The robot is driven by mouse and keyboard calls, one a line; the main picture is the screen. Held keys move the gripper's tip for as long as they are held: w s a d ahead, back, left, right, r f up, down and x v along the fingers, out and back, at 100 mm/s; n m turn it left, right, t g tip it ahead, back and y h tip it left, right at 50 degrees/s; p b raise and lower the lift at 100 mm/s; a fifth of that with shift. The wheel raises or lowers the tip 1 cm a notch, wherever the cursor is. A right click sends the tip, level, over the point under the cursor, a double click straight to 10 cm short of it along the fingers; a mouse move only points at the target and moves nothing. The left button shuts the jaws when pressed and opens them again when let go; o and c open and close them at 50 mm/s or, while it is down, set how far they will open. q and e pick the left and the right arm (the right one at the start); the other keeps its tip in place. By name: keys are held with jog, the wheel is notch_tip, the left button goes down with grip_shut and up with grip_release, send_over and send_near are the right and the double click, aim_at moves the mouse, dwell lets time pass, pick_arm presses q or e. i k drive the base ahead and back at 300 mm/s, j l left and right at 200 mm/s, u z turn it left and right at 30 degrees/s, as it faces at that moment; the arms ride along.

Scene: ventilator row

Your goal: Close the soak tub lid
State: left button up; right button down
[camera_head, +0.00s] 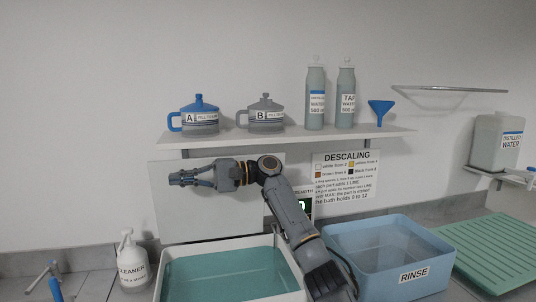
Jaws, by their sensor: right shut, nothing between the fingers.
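The soak tub (294,268) is a white-rimmed tub with teal liquid at the bottom centre, and its top is open. A pale flat panel (215,222) stands upright behind it and looks like its raised lid; the hinge is not clear. My right arm comes up from the bottom right, passing over the tub's right side. My right gripper (174,179) points left in front of the panel's upper part, shut and empty. I cannot tell whether it touches the panel. My left gripper is not in view.
A shelf (300,134) above holds pots, bottles and a blue funnel (380,112). The blue rinse tub (440,247) stands to the right, beside a green ribbed mat (490,252). A cleaner bottle (132,265) stands left of the soak tub. A blue-and-grey item (55,288) is at the lower left.

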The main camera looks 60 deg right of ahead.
aim_at(192, 213)
jog(key=k+l, duration=0.3)
jog(key=l, duration=0.15)
jog(key=k+l, duration=0.25)
jog(key=l, duration=0.2)
jog(key=k+l, duration=0.3)
jog(key=l, duration=0.15)
jog(key=k+l+u, duration=0.1)
jog(key=k+l, duration=0.2)
jog(key=l, duration=0.15)
jog(key=i, duration=0.8)
jog(key=l, duration=0.1)
